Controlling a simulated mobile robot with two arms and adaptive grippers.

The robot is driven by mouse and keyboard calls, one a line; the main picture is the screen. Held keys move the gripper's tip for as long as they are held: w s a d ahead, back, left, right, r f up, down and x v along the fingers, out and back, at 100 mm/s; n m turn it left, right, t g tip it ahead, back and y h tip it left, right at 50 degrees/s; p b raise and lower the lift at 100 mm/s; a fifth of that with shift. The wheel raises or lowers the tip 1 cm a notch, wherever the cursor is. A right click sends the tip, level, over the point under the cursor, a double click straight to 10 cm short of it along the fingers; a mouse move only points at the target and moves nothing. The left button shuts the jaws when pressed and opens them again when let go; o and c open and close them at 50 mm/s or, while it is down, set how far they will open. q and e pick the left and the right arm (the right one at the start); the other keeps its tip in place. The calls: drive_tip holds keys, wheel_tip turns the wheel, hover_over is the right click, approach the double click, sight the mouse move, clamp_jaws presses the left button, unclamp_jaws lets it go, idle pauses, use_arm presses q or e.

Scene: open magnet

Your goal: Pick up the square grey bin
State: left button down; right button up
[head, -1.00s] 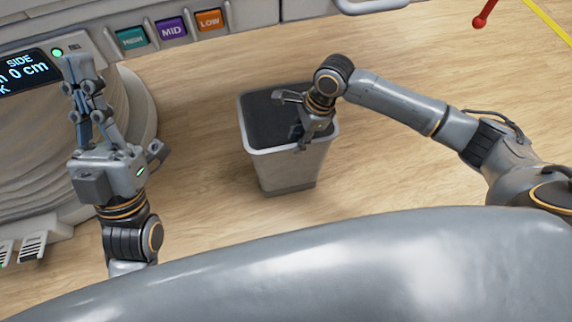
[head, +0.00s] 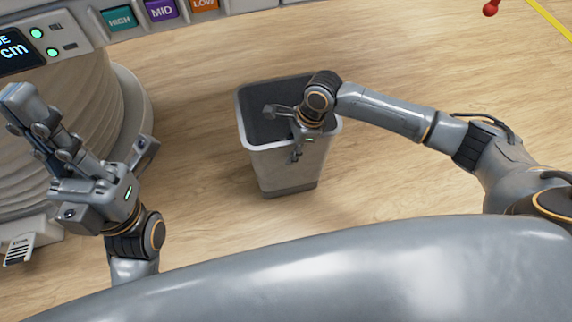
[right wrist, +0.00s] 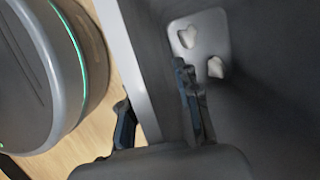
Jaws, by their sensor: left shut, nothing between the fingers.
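The square grey bin (head: 290,165) stands upright on the wood floor in the head view, with a light rim and a dark inside. My right gripper (head: 283,135) is at its rim, open, with one finger over the inside and the other at the outer front. In the right wrist view the bin's wall (right wrist: 150,65) runs between the open fingers (right wrist: 157,110), with a gap showing beside the inner finger. Pale crumpled pieces (right wrist: 200,52) lie at the bin's bottom. My left gripper (head: 25,112) is shut and empty at the far left, away from the bin.
A large machine with a round ribbed column (head: 75,130) stands at the left. Its panel with a teal HIGH button (head: 119,18) and a purple MID button (head: 161,9) runs along the top. Bare floor (head: 420,185) lies right of the bin.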

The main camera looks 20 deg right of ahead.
drive_tip(key=shift+f+p, duration=0.2)
drive_tip(key=shift+p, duration=0.65)
idle(0.5)
drive_tip(key=shift+c, duration=0.4)
clamp_jaws()
